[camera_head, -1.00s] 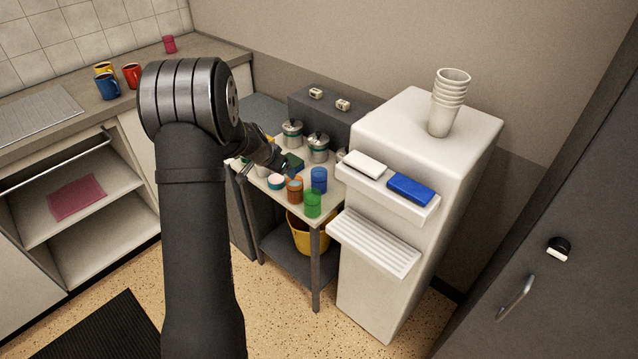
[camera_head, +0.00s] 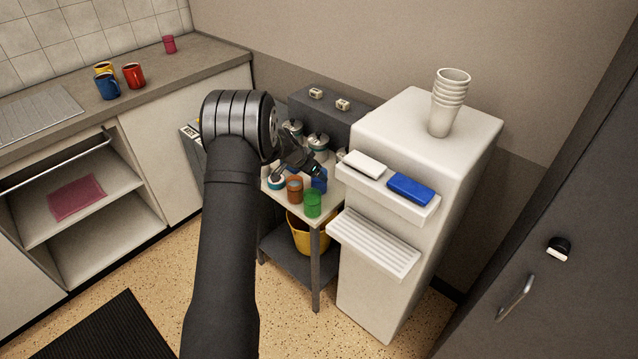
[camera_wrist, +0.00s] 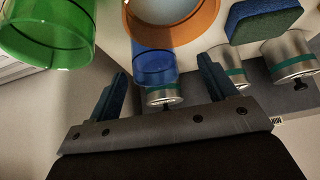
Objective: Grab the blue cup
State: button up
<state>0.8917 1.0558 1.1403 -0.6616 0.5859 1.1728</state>
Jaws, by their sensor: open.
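The blue cup (camera_head: 319,184) stands on the small side table (camera_head: 282,197), partly covered by my gripper in the head view. In the wrist view, the translucent blue cup (camera_wrist: 153,66) shows between the two finger lines, near the fingertips. My gripper (camera_wrist: 162,66) is open, with a dark blue finger on each side and nothing held. In the head view, my gripper (camera_head: 314,170) is above and beside the cup. Whether a finger touches the cup cannot be told.
A green cup (camera_head: 313,204) and an orange-brown cup (camera_head: 295,190) stand close to the blue cup. Metal canisters (camera_head: 318,143) are behind it. The white dispenser (camera_head: 385,270) stands right of the table. A blue mug (camera_head: 107,87) sits on the far counter.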

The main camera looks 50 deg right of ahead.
jog(key=x, duration=0.4)
jog(key=shift+s+f, duration=0.35)
jog(key=shift+s, duration=0.05)
jog(key=shift+d+f, duration=0.3)
jog(key=shift+f, duration=0.2)
jog(key=shift+c, duration=0.5)
jog(key=c, duration=1)
